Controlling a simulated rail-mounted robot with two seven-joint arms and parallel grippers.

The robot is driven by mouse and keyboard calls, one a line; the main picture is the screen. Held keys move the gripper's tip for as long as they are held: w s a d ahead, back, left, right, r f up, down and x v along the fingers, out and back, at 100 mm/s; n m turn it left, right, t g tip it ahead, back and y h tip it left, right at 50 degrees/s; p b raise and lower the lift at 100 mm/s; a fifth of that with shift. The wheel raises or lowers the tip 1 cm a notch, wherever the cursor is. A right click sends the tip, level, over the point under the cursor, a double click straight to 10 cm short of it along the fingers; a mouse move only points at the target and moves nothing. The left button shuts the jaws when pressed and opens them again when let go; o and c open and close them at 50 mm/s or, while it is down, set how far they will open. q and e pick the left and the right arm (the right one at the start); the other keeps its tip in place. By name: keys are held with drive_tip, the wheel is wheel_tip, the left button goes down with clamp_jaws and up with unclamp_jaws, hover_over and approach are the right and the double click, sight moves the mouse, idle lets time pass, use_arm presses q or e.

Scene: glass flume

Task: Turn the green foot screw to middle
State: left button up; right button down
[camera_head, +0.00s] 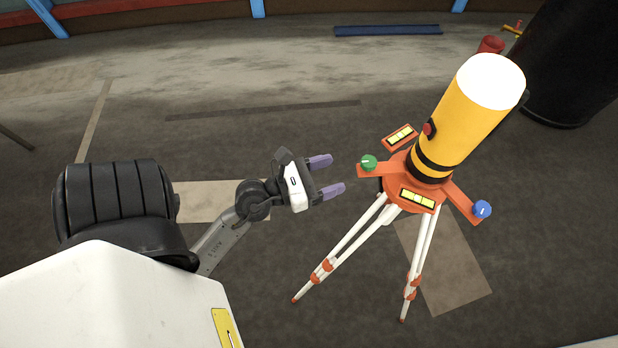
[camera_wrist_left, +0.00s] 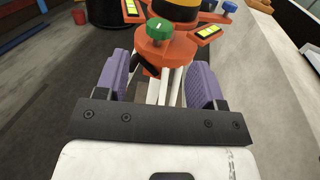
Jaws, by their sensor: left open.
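The green foot screw (camera_head: 369,162) is a round knob with a pale mark on its top. It sits on the left arm of the orange tripod head (camera_head: 400,190), under a yellow cylinder (camera_head: 461,115) with black bands. My left gripper (camera_head: 332,175) is open and empty, a short way left of the green screw. In the left wrist view the green screw (camera_wrist_left: 159,29) shows ahead of and between the two purple fingers (camera_wrist_left: 159,80), apart from them. A blue foot screw (camera_head: 482,208) sits on the right arm of the head. My right gripper is not in view.
Yellow level vials (camera_head: 418,198) sit on the head's front, with another at its back left (camera_head: 400,135). White tripod legs (camera_head: 340,249) spread below. A large black cylinder (camera_head: 570,65) stands behind at the right. The floor around the tripod is mostly open.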

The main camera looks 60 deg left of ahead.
use_arm(q)
drive_tip(key=shift+s+a+r+p, duration=0.15)
drive_tip(key=shift+s+p, duration=0.2)
drive_tip(key=shift+s, duration=0.75)
drive_tip(key=shift+s+a+f+p, duration=0.1)
drive_tip(key=shift+s+p, duration=0.2)
drive_tip(key=shift+s, duration=0.75)
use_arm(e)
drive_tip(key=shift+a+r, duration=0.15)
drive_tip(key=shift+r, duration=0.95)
